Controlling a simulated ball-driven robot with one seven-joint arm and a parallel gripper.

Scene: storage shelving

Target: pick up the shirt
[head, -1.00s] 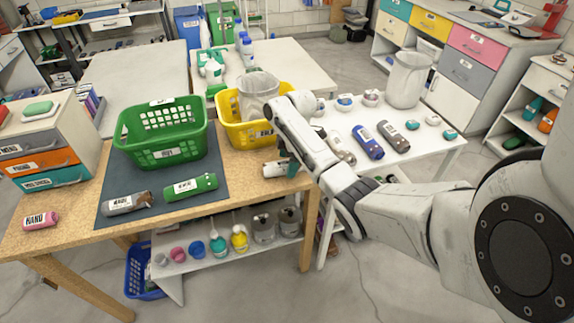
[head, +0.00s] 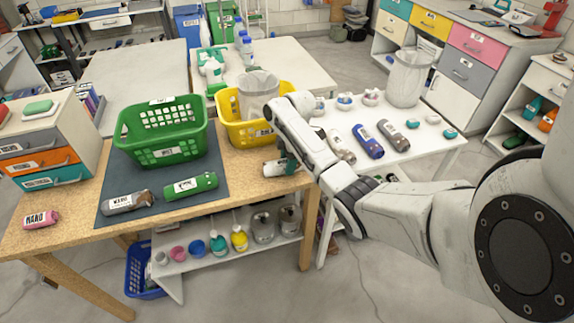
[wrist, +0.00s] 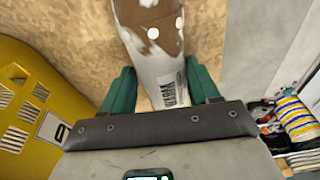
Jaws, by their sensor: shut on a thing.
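A rolled brown-and-white shirt (wrist: 150,45) with a printed label lies between the two teal fingers of my gripper (wrist: 161,74) in the wrist view. The fingers are shut on its white, labelled end. In the head view, the white end of this shirt (head: 274,168) shows at the right end of the wooden table, beside my gripper (head: 291,162). My gripper hides part of it there. I cannot tell whether the shirt touches the table top.
A yellow basket (head: 235,131) stands just behind the shirt, and a green basket (head: 165,153) stands left on a dark mat (head: 114,165). A green roll (head: 190,186) and a grey-brown roll (head: 128,203) lie on the mat. A white table with more rolls adjoins at the right.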

